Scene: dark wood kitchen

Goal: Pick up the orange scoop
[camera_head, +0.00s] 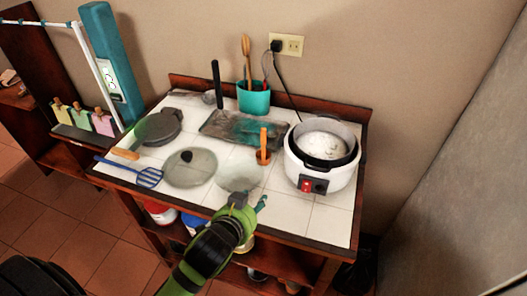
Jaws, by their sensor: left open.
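The orange scoop (263,144) stands with its handle upright on the white tiled counter, left of the rice cooker. Its lower end (263,157) is a small round brown-orange part. My left gripper (247,199), on a green and black arm, is over the counter's front edge, nearer the camera than the scoop and a little left of it. It is open and apart from the scoop, with nothing seen in it. My right gripper is not in view.
A white rice cooker (323,158) stands right of the scoop. A glass lid (190,167), a blue slotted turner (149,176) and a dark pan (158,127) lie to the left. Behind are a dark tray (245,129) and a teal utensil cup (254,99). The counter's front right is clear.

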